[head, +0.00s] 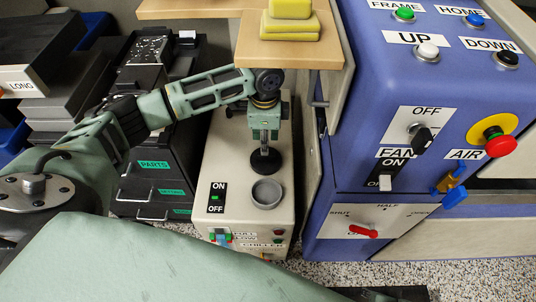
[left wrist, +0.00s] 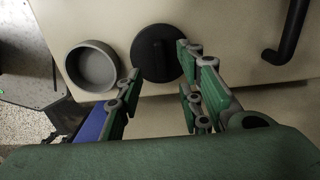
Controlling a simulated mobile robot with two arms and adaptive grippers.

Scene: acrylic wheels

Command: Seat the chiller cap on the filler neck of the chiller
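The chiller (head: 226,165) is a cream box with an ON/OFF switch panel and a label on its front. Its filler neck (head: 267,193) is an open grey ring on top, near the front; it also shows in the left wrist view (left wrist: 92,67). The black round chiller cap (head: 265,162) lies on the chiller top behind the neck, apart from it. The left wrist view shows the cap (left wrist: 153,55) with a raised bar across it. My left gripper (head: 264,143) points down above the cap, fingers apart and empty; one finger overlaps the cap's right edge in the left wrist view. My right gripper is out of view.
A wooden shelf (head: 230,12) with a yellow block stack (head: 290,20) overhangs the chiller's back. A blue control cabinet (head: 375,80) stands close on the right. Black drawers (head: 150,185) stand on the left. A black handle (left wrist: 290,35) shows in the left wrist view.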

